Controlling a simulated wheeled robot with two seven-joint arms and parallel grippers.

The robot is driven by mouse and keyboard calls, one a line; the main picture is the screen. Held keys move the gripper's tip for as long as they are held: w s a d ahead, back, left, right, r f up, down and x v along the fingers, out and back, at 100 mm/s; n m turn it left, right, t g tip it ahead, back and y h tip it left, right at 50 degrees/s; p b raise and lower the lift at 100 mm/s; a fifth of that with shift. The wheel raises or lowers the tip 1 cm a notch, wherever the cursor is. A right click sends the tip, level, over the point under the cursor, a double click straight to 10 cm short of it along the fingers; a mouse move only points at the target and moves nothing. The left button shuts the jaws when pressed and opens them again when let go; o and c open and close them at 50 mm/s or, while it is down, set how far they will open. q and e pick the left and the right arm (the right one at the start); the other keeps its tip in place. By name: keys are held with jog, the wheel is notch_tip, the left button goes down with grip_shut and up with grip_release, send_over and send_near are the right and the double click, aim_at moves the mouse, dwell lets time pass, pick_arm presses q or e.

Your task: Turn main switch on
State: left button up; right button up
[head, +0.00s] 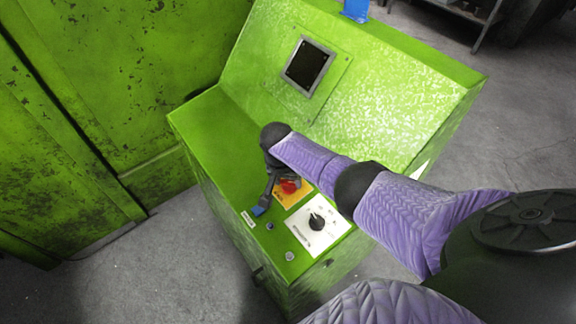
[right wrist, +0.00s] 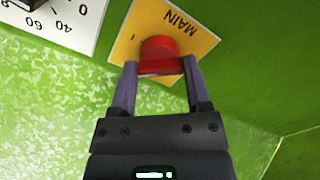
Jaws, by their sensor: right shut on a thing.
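In the right wrist view the red knob (right wrist: 160,52) stands out from the yellow plate (right wrist: 190,45), which is marked MAIN. My right gripper (right wrist: 158,76) is shut on the red knob, one finger on each side of it. In the head view the right gripper (head: 284,182) is partly hidden by its own wrist. I cannot tell the knob's on or off position. My left gripper is not in view.
A white plate with a black dial (head: 317,223) sits close beside the yellow plate. Small buttons (head: 290,256) and a small blue part (head: 258,211) are nearby on the console. A dark screen (head: 308,66) is set in the upright back. A worn green cabinet (head: 110,80) stands at left.

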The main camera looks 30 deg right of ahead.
aim_at(283, 193)
jog(key=m+p, duration=0.1)
jog(key=m, duration=0.3)
jog(key=shift+r, duration=0.1)
jog(key=shift+m+p, duration=0.35)
jog(key=shift+m, duration=1.45)
jog(key=shift+w, duration=0.1)
jog(key=o, duration=1.3)
jog(key=r+p, duration=0.2)
jog(key=r, duration=0.1)
jog(key=a+r+p, duration=0.1)
jog(key=r+p, duration=0.5)
jog(key=shift+a+r, duration=0.25)
jog(key=shift+r, duration=0.1)
